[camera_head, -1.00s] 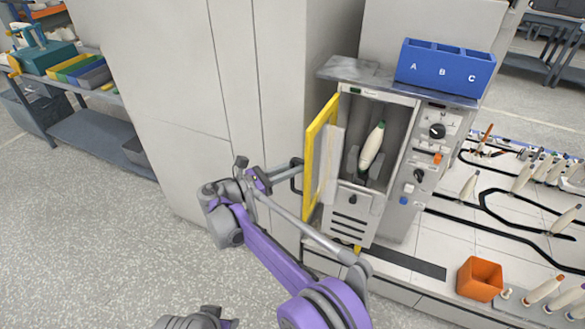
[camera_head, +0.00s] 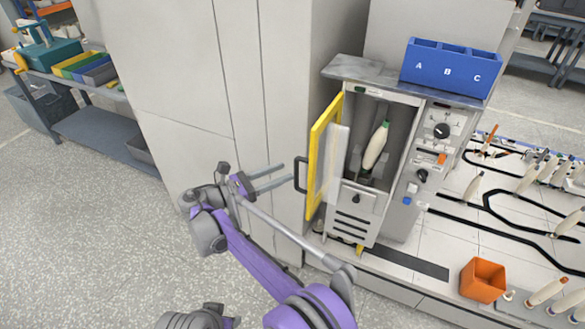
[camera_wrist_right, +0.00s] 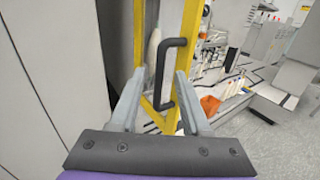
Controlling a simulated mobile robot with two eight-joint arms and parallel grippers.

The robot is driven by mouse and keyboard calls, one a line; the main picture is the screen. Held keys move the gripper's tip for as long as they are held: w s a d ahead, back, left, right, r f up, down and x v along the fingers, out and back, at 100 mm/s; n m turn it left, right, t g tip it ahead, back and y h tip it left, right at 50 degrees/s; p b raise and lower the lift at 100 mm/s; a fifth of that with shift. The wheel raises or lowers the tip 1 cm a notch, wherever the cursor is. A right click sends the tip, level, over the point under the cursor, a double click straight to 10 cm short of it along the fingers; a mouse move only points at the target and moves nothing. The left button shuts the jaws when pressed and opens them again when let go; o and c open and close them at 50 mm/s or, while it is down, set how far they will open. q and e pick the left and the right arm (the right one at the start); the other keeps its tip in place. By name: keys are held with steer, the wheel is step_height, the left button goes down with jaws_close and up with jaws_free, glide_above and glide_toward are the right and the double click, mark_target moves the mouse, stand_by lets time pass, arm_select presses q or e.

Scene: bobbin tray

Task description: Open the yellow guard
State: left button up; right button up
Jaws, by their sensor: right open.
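The yellow guard (camera_head: 320,158) is a yellow-framed clear door. It stands swung open to the left of the machine's compartment, with its black handle (camera_head: 300,175) facing my right gripper (camera_head: 274,178). That gripper is open and empty, its fingertips just short of the handle. In the right wrist view, the handle (camera_wrist_right: 167,66) lies ahead, between the open fingers (camera_wrist_right: 159,74), with the guard's yellow frame (camera_wrist_right: 139,35) behind. My left gripper is not in view.
A cream bobbin (camera_head: 376,147) with a green tip stands inside the open compartment. A blue A-B-C bin (camera_head: 447,82) sits on top of the machine (camera_head: 395,205). An orange box (camera_head: 484,279) and several bobbins are at the right. A tall grey cabinet (camera_head: 165,110) is behind my arm.

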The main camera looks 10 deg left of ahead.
steer(key=v, duration=0.5)
steer(key=shift+a, duration=0.15)
steer(key=shift+s, duration=0.1)
